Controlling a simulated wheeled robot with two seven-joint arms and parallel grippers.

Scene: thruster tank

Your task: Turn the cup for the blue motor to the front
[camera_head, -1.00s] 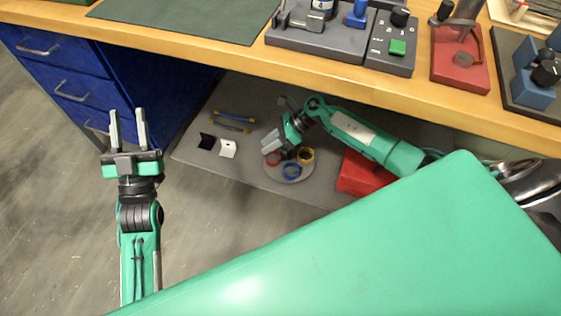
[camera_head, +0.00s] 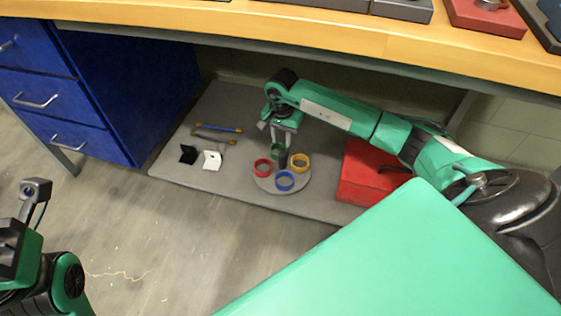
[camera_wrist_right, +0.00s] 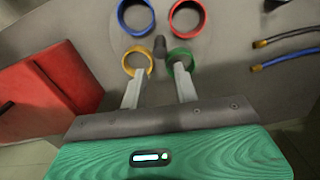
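The blue cup (camera_head: 284,181) is an open ring on a round grey turntable (camera_head: 266,184) on the floor mat, on the side nearest me. The red cup (camera_head: 263,167) is at left, the yellow cup (camera_head: 300,162) at right and the green cup (camera_head: 276,150) at the back. A dark upright post (camera_wrist_right: 160,46) stands at the turntable's middle. My right gripper (camera_wrist_right: 160,82) is open and empty; it points down at the turntable, one finger by the yellow cup, the other by the green. My left gripper (camera_head: 36,188) is only partly visible at the left edge.
A red box (camera_head: 362,172) stands right of the turntable. A black holder (camera_head: 188,154), a white holder (camera_head: 212,160) and blue-and-yellow-ended cables (camera_head: 217,132) lie to its left. The bench (camera_head: 330,28) overhangs behind; blue drawers (camera_head: 130,85) stand at left.

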